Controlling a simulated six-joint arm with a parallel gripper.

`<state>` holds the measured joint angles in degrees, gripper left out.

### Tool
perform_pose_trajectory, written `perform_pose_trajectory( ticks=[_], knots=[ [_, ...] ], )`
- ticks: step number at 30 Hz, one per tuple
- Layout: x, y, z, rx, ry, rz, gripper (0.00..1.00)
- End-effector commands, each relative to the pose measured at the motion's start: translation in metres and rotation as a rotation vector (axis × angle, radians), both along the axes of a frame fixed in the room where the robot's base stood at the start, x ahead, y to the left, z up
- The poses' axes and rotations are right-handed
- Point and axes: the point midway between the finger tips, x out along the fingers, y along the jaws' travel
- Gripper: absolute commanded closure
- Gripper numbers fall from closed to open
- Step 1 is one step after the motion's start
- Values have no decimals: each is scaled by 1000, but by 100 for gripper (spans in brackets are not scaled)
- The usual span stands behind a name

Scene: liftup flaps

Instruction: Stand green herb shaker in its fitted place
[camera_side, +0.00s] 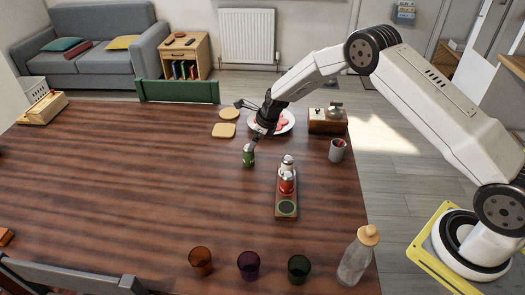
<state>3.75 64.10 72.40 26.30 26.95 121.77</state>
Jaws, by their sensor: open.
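The green herb shaker (248,157) stands upright on the table, left of a narrow wooden rack (279,213). The rack holds a white-topped shaker (288,162) at its far end and a red shaker (287,184) in the middle. Its near place is empty and shows a round green marking (287,208). My gripper (248,122) is open and empty, by the plate, just beyond and above the green shaker in the picture. One finger shows close to the shaker's top; I cannot tell the exact gap.
A plate of red food (285,125) lies behind my gripper, with bread slices (223,130) to its left. A wooden box (327,122) and grey cup (337,150) stand right. Several glasses (248,265) and a bottle (357,258) line the front. The table's left is mostly clear.

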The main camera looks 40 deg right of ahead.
Motion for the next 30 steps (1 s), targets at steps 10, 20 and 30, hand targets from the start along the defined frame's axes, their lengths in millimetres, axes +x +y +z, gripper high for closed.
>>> perform_pose_trajectory(
  ticks=[10,20,30],
  knots=[
    [5,0,-8,29,8,-64,0],
    [12,4,-26,28,8,-61,0],
    [14,5,-31,28,8,-61,0]
  ],
)
